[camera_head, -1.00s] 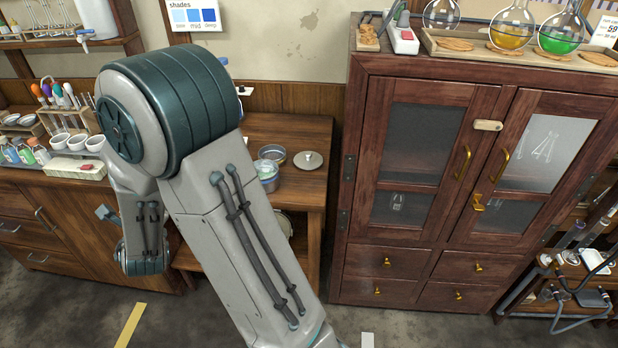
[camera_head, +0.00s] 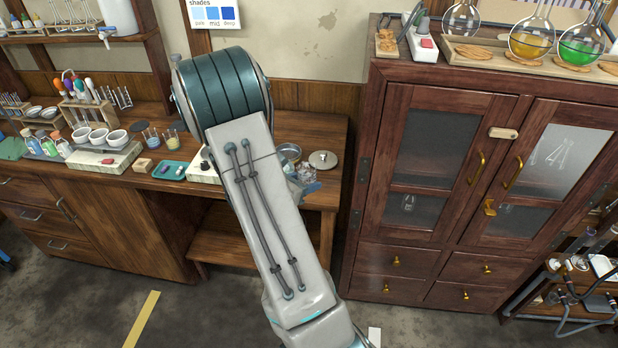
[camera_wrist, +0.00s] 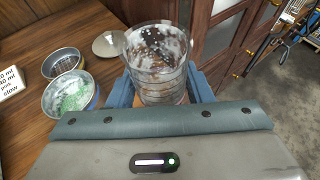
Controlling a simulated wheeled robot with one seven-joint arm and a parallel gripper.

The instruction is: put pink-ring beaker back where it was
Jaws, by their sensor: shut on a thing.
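A clear glass beaker (camera_wrist: 157,62) with whitish smears on its wall stands between the blue fingers of my gripper (camera_wrist: 160,88) in the wrist view. The gripper is shut on it, and the beaker looks roughly upright. In the head view my arm covers most of the gripper, and only a bit of glass and blue finger (camera_head: 301,182) shows at the arm's right side, by the bench's right part.
On the wooden bench (camera_wrist: 25,125), a bowl of green grains (camera_wrist: 70,95), a mesh-bottomed pan (camera_wrist: 62,63) and a round lid (camera_wrist: 108,44) lie left of the beaker. Two small beakers (camera_head: 162,138) and a teal tray (camera_head: 170,171) stand farther left. A wooden cabinet (camera_head: 440,180) stands right.

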